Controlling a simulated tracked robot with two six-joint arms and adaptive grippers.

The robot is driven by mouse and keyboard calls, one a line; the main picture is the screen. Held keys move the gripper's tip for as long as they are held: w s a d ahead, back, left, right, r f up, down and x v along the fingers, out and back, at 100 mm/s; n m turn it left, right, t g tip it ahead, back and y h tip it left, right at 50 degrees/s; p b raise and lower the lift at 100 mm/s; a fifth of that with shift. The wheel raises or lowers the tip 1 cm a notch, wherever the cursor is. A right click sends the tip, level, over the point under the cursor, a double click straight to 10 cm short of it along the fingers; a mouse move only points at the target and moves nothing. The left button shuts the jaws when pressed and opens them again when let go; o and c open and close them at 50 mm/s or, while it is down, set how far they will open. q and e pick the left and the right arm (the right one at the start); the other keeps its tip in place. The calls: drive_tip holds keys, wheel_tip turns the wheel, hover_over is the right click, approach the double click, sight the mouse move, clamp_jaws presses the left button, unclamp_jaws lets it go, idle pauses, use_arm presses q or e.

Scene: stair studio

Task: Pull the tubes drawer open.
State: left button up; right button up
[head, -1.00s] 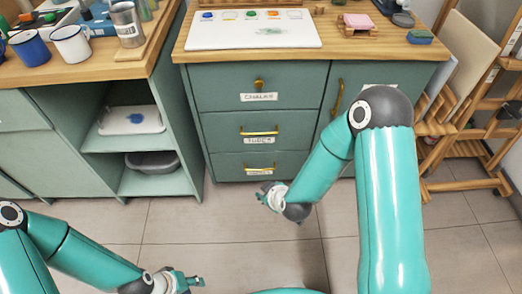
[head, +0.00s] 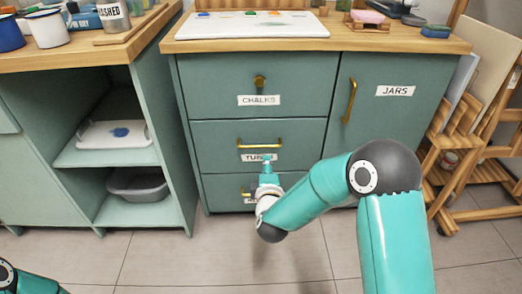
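The tubes drawer (head: 219,146) is the middle one of three green drawers and looks flush with the cabinet front. Its brass bar handle (head: 250,145) runs across it above a white label, which my gripper partly covers. My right gripper (head: 266,162) is in front of the lower part of this drawer, just below the handle, pointing at the cabinet. Whether it touches the drawer front is unclear, and its fingers are too small and foreshortened to show their opening. My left gripper is out of view.
The chalks drawer (head: 210,86) above has a brass knob. The bottom drawer (head: 222,190) is partly hidden by my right gripper. The jars door (head: 390,125) is shut at the right. Open shelves (head: 110,152) stand left. The tiled floor (head: 170,262) in front is clear.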

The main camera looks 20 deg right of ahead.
sight(264, 146)
drive_tip(key=shift+b+x, duration=1.9)
drive_tip(key=shift+x, duration=5)
clamp_jaws()
drive_tip(key=shift+s, duration=0.1)
